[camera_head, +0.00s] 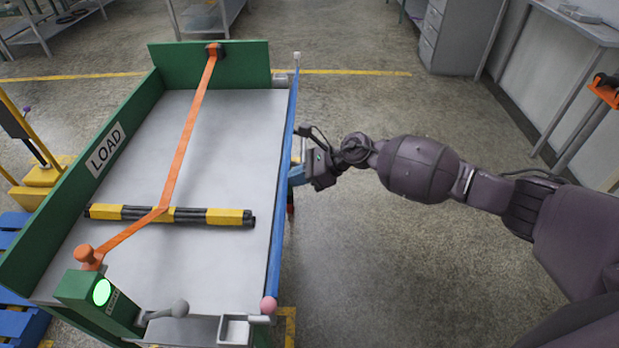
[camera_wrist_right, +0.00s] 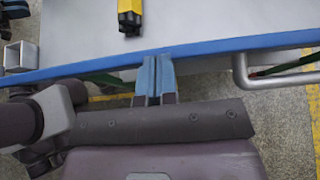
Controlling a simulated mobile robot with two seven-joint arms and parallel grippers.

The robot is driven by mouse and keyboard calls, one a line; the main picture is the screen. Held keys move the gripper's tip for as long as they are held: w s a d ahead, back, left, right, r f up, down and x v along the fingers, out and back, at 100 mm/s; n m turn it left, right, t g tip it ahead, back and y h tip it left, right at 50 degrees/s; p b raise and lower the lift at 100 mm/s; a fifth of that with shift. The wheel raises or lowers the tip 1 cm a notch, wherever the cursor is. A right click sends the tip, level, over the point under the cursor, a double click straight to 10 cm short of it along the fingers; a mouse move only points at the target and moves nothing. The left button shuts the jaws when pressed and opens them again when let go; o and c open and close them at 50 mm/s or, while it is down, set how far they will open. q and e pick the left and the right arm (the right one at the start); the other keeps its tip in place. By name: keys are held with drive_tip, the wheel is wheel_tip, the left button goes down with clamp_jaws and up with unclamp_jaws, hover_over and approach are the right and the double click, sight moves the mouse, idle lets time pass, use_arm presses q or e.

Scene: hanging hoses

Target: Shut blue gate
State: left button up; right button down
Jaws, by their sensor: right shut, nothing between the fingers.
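The blue gate (camera_head: 281,200) is a long, thin panel along the right side of the grey cart bed (camera_head: 225,140). A pink ball (camera_head: 268,305) sits at its near end. It also crosses the right wrist view (camera_wrist_right: 215,49) as a blue strip. My right gripper (camera_head: 295,176) is at the gate's outer side, about midway along it. Its blue fingertips (camera_wrist_right: 155,72) are shut together with nothing between them, just below the strip in the wrist view. I cannot tell whether they touch it. My left gripper is not in view.
A yellow and black bundle (camera_head: 185,214) lies on the bed under an orange strap (camera_head: 180,160). A square metal bracket (camera_head: 235,329) and a grey-knobbed lever (camera_head: 165,312) are at the near end. The floor right of the cart is largely clear.

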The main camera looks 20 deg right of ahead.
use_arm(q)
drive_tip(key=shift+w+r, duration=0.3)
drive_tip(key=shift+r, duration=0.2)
use_arm(e)
drive_tip(key=shift+w+a+r, duration=0.15)
drive_tip(key=shift+w+a, duration=0.05)
drive_tip(key=shift+a, duration=0.45)
drive_tip(key=shift+w+a+r, duration=0.15)
drive_tip(key=shift+a, duration=0.45)
